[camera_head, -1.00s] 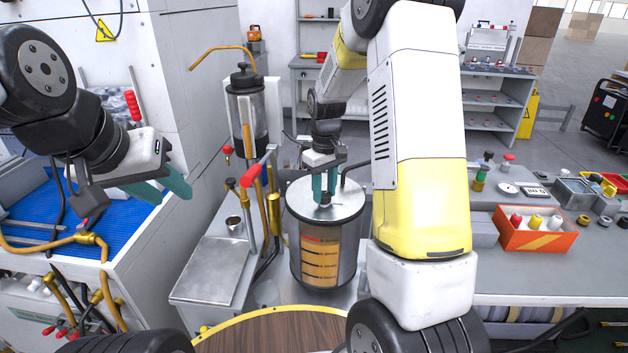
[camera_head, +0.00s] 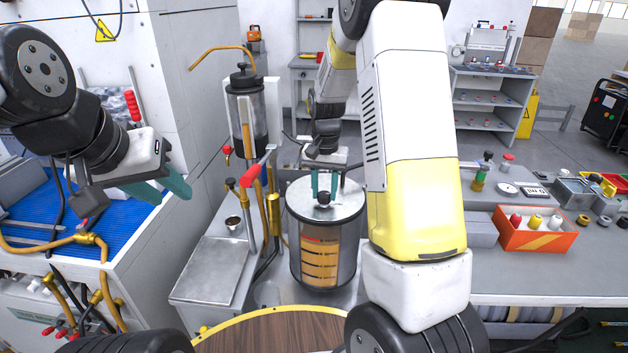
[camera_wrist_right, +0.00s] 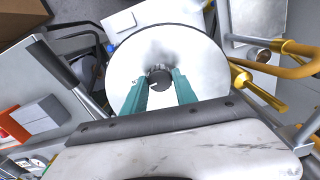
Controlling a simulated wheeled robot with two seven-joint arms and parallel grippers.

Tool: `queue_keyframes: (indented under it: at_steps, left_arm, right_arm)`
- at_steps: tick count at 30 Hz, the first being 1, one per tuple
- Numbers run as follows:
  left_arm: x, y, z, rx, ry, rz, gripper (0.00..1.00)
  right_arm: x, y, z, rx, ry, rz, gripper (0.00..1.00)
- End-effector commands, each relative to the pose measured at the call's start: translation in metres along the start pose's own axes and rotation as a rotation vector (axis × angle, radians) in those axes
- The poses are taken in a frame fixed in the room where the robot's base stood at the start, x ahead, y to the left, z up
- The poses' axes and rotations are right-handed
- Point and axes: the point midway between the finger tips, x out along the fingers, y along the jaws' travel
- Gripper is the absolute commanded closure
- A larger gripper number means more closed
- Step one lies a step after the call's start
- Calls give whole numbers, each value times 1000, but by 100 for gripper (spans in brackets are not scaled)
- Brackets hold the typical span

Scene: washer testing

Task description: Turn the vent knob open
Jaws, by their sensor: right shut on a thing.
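The vent knob (camera_head: 323,199) is a small dark knob on the round metal lid (camera_head: 345,208) of a clear cylinder vessel (camera_head: 322,255) with an orange label. My right gripper (camera_head: 323,186) comes down from behind, its teal fingers on either side of the knob and shut on it. In the right wrist view the knob (camera_wrist_right: 160,79) shows between the fingertips, at the middle of the lid (camera_wrist_right: 150,45). My left gripper (camera_head: 174,194) hangs at the left, its teal fingers apart and empty, away from the vessel.
A red-handled lever (camera_head: 257,168) and brass pipes stand just left of the vessel. A black-lidded canister (camera_head: 243,105) is behind them. An orange bin (camera_head: 535,232) with bottles stands on the right bench. A wooden round table edge (camera_head: 280,333) is in front.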

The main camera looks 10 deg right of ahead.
Motion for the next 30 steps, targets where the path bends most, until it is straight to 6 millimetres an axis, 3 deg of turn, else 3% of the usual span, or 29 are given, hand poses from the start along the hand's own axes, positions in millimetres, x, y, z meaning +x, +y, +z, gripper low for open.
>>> queue_keyframes:
  at_steps: [23,24,27,30]
  left_arm:
    - [0,0,0,0,0,0,64]
    - [0,0,0,0,0,0,64]
    - [0,0,0,0,0,0,64]
    - [0,0,0,0,0,0,64]
  right_arm:
    - [-1,0,-1,106,2,-1,100]
    - [-1,0,-1,106,2,-2,62]
    - [-1,0,-1,105,2,-1,44]
    - [0,0,0,105,1,-1,44]
